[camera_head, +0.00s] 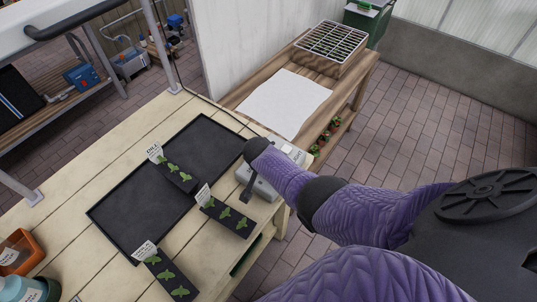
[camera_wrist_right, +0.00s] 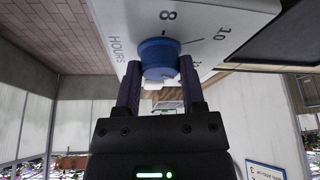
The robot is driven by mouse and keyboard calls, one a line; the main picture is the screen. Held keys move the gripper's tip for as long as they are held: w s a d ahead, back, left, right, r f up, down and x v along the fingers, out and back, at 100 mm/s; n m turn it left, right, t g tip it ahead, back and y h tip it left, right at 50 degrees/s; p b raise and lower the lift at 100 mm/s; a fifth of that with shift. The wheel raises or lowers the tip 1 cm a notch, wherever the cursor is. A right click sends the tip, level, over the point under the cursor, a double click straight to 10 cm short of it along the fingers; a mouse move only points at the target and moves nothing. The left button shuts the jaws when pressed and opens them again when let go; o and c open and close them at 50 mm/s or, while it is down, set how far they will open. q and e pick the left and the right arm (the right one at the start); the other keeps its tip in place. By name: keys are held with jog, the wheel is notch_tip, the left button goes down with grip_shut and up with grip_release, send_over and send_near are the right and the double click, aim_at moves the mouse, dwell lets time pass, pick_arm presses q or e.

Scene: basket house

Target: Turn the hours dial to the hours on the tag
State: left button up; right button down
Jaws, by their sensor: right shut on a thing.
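The hours dial (camera_wrist_right: 158,58) is a blue knob on a white box, seen in the right wrist view. Printed beside it are the word HOURS and the numbers 8 and 10. My right gripper (camera_wrist_right: 160,82) has its two fingers on either side of the knob and is shut on it. In the head view the white control box (camera_head: 262,186) sits at the table's right edge, partly hidden by my right arm, and the dial is hidden there. White tags (camera_head: 154,152) stand in the seedling strips; their writing is too small to read surely. My left gripper is not in view.
Black seedling strips (camera_head: 228,217) with green sprouts lie on and beside a black tray (camera_head: 130,205) on the wooden table (camera_head: 75,160). An orange pot (camera_head: 22,250) stands at the lower left. A second table with white paper (camera_head: 284,103) and a wire rack (camera_head: 335,42) stands behind.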

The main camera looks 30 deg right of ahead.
jog(key=shift+c, duration=0.9)
grip_release()
jog(key=shift+r, duration=0.1)
jog(key=p+v, duration=0.7)
jog(key=v, duration=0.2)
jog(key=shift+s+r, duration=0.15)
jog(key=shift+r, duration=0.2)
jog(key=shift+a, duration=0.1)
